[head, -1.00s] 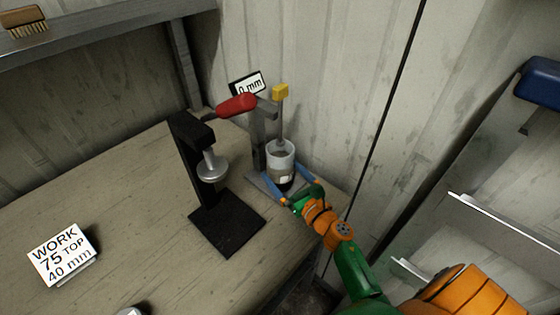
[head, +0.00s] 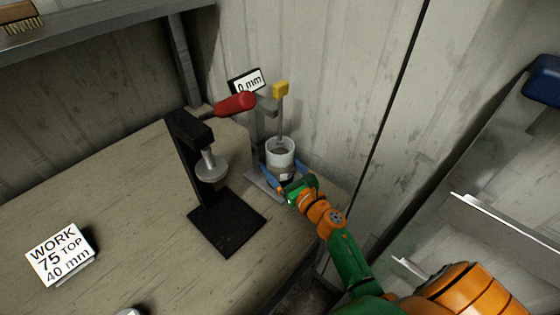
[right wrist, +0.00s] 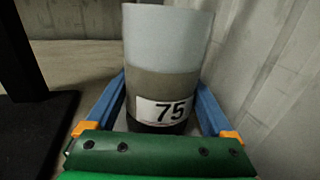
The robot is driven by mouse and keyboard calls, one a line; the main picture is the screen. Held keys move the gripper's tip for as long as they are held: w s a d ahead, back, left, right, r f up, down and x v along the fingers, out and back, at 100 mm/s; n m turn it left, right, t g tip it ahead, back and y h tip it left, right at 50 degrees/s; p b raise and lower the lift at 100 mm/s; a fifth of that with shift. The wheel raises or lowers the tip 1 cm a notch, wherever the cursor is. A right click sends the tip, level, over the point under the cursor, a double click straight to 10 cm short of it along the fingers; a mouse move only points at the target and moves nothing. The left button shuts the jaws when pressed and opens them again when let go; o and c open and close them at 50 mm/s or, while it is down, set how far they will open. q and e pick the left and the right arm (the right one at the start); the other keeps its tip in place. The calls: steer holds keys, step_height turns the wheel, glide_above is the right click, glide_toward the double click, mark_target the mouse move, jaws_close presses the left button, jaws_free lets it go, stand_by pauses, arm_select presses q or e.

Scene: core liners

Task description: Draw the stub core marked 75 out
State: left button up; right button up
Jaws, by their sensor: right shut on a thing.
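A translucent whitish liner (head: 281,148) stands upright at the back right of the bench. In the right wrist view the liner (right wrist: 167,35) holds a grey-brown core (right wrist: 165,85) and has a dark bottom. A white label reading 75 (right wrist: 167,112) shows low on its front. My right gripper (head: 279,171) reaches in from the lower right and is shut on the liner, one blue finger on each side low down. A rod with a yellow top (head: 280,90) stands above the liner's mouth; its lower end is hidden inside. My left gripper is not in view.
A sign reading WORK 75 TOP 40 mm (head: 60,255) lies left. A 0 mm display (head: 248,82) is behind. The corrugated wall (head: 340,90) is close on the right.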

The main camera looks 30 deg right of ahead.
mark_target(292, 170)
steer(key=shift+r, duration=0.25)
steer(key=shift+s+d, duration=0.35)
steer(key=shift+s, duration=0.65)
steer(key=shift+s+d, duration=0.3)
steer(key=shift+s, duration=0.65)
steer(key=shift+s+d, duration=0.35)
steer(key=shift+s, duration=0.65)
steer(key=shift+s+d+b, duration=0.15)
steer(key=shift+s+d, duration=0.15)
steer(key=shift+s, duration=0.6)
steer(key=shift+s+d+b, duration=0.15)
steer(key=shift+s+d, duration=0.2)
steer(key=shift+s, duration=0.5)
steer(key=shift+s+d+b, duration=0.15)
steer(key=shift+s+d, duration=0.15)
steer(key=shift+s, duration=1.3)
steer(key=shift+s+d+b, duration=0.3)
steer(key=shift+s+b, duration=0.05)
steer(key=shift+s, duration=0.3)
step_height(292, 170, up, 5)
steer(key=p, duration=0.4)
steer(key=shift+r+p, duration=0.1)
steer(key=shift+p, duration=0.2)
